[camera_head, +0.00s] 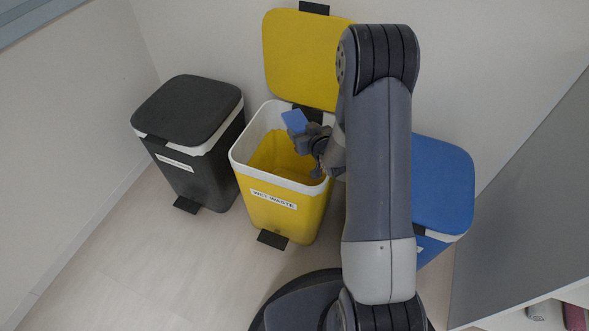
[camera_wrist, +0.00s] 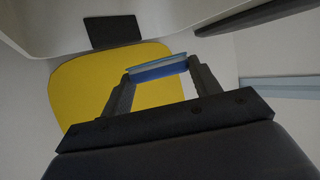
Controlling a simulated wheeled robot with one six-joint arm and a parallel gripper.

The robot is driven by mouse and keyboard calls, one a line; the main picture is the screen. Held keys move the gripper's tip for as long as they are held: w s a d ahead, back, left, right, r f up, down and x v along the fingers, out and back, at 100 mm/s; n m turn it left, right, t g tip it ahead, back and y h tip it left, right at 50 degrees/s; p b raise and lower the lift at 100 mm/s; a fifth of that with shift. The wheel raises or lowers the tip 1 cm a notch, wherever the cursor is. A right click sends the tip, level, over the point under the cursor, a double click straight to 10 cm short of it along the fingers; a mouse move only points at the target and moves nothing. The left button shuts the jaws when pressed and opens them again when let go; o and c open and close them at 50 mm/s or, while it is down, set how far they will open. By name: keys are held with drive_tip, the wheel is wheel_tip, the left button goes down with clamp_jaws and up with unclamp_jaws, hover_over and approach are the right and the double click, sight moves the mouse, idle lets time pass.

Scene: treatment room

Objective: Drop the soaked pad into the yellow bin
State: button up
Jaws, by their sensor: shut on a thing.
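The yellow bin (camera_head: 283,211) stands against the wall with its lid (camera_head: 298,57) raised and a "WET WASTE" label on its front. My gripper (camera_head: 303,128) is shut on a small blue pad (camera_head: 294,121) above the bin's opening, toward its back right. The wrist view shows the pad (camera_wrist: 158,68) held between the two fingertips of my gripper (camera_wrist: 160,72), with the yellow lid (camera_wrist: 85,85) behind. My arm hides the bin's right rear side.
A dark grey bin (camera_head: 190,135) with a closed lid stands on the left. A blue bin (camera_head: 442,187), partly hidden by my arm, stands on the right with its lid closed. A shelf (camera_head: 545,310) with small items is at the lower right. The floor at the left front is clear.

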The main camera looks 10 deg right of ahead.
drive_tip(key=shift+f, duration=0.4)
drive_tip(key=o, duration=1.1)
drive_tip(key=shift+s, duration=0.1)
drive_tip(key=p+v, duration=0.1)
drive_tip(key=v, duration=0.9)
drive_tip(key=shift+s+r+p, duration=0.25)
drive_tip(key=shift+s+p, duration=0.05)
drive_tip(key=shift+p, duration=0.1)
drive_tip(key=shift+w, duration=0.1)
drive_tip(key=b+x, duration=0.2)
drive_tip(key=x, duration=0.9)
wheel_tip(320, 180, up, 6)
drive_tip(key=p, duration=0.3)
drive_tip(key=shift+d+f, duration=0.1)
drive_tip(key=shift+f, duration=0.05)
